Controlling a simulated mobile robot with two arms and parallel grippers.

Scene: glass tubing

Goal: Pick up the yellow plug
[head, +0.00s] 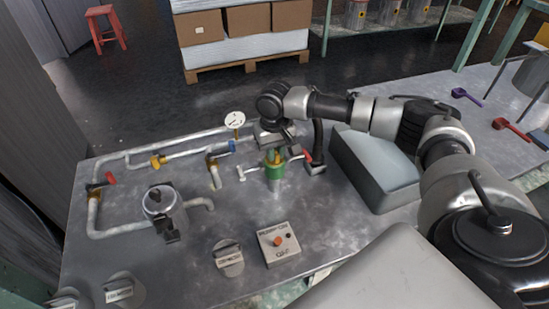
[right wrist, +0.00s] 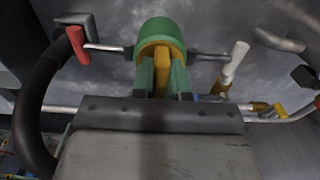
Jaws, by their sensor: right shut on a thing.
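The yellow plug (head: 276,157) shows as a small patch at the top of a green fitting (head: 275,173) on the grey bench. In the right wrist view the plug (right wrist: 161,78) lies between the green fingers of my right gripper (right wrist: 162,62). That gripper is shut on it, right at the green fitting (right wrist: 162,30) with its yellow rim. In the head view the right gripper (head: 275,154) hangs over the fitting. Whether the plug is seated in the fitting or clear of it cannot be told. My left gripper is not in view.
Metal pipes with a red-handled valve (head: 110,178), a blue-handled valve (head: 231,146) and a gauge (head: 234,121) surround the fitting. A button box (head: 279,244) stands in front. A grey block (head: 375,170) is on the right. The bench's front middle has bare room.

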